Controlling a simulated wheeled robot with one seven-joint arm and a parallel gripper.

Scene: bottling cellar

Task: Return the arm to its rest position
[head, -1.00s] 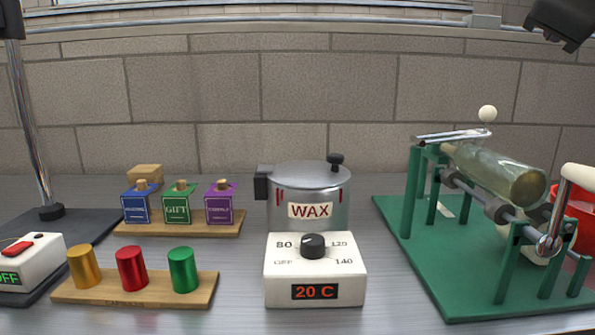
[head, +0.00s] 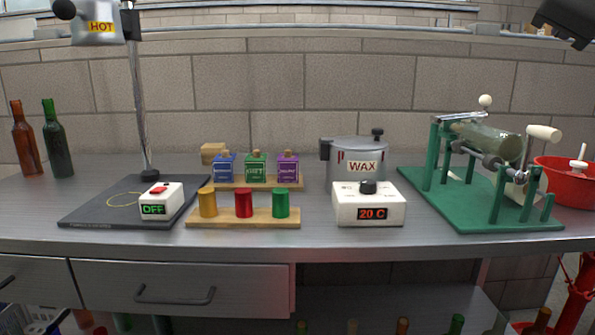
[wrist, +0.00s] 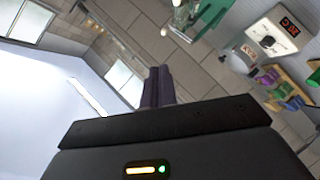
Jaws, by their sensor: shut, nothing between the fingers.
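My gripper (wrist: 158,86) shows in the wrist view with its two dark fingers together and nothing between them. It is clear of every object there, with wall and windows behind it. In the head view only a dark part of my arm shows at the top right corner, high above the bench; the fingers are not seen there. The steel bench (head: 330,233) lies below, with the wax pot (head: 357,150) and its white control box (head: 369,205) reading 20 C. The wax pot's control box also shows in the wrist view (wrist: 272,38).
The green stand (head: 500,205) holds a bottle (head: 488,138) at the right, beside a red bowl (head: 568,184). Capsules (head: 243,203) and labelled boxes (head: 256,167) stand mid-bench. A heater (head: 97,22) hangs over a dark mat (head: 103,207) with an OFF switch box (head: 160,199). Two bottles (head: 58,145) stand far left.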

